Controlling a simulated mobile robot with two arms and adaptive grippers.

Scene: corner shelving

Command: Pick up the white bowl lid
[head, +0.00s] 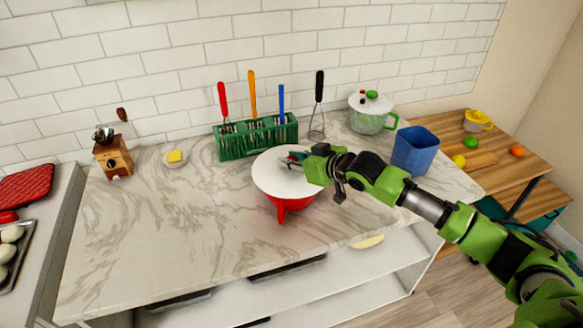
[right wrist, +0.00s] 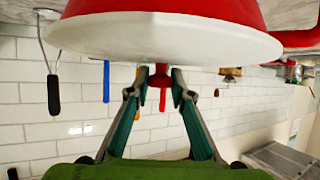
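The white bowl lid (head: 270,178) lies on a red bowl (head: 291,202) on the marble counter. In the right wrist view, which is upside down, the lid (right wrist: 230,45) spans the top with the red bowl (right wrist: 170,10) beyond it. A small red knob (right wrist: 160,75) stands out from the lid's middle. My right gripper (head: 296,159) is over the lid. In its wrist view the fingertips (right wrist: 159,84) are on either side of the knob, apart, with small gaps seeming to show. My left gripper is not in view.
A green utensil rack (head: 256,142) stands behind the bowl. A blue container (head: 414,151) and a green pot with a white lid (head: 371,113) are to the right. The counter's front left is clear.

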